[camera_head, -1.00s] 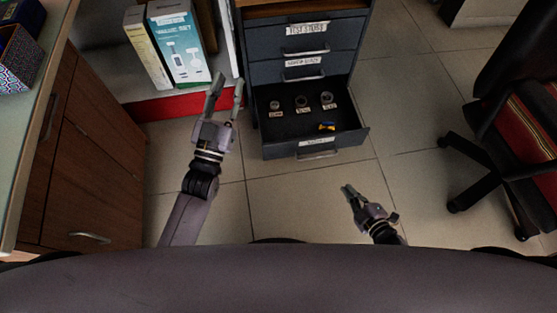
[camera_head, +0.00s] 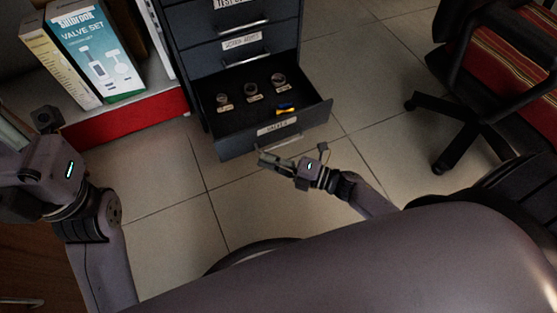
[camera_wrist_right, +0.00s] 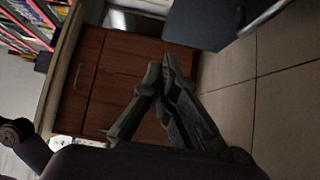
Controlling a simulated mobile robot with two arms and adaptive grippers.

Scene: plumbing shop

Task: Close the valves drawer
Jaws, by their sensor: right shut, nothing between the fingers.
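The valves drawer (camera_head: 225,147) is the lowest drawer of the dark cabinet and stands pulled out in the head view. Its front has a label and a bar handle. My right gripper (camera_head: 264,160) is shut and empty, just in front of the drawer front near the handle; I cannot tell if it touches. In the right wrist view its fingertips (camera_wrist_right: 161,68) meet, and a dark panel with a bar handle (camera_wrist_right: 265,18) shows at upper right. My left gripper (camera_head: 45,118) is at the left edge, partly cut off, away from the drawer.
Boxes (camera_head: 95,55) stand on a red-edged shelf (camera_head: 130,124) at left. An office chair (camera_head: 500,70) stands at right. Tiled floor (camera_head: 380,130) is free between.

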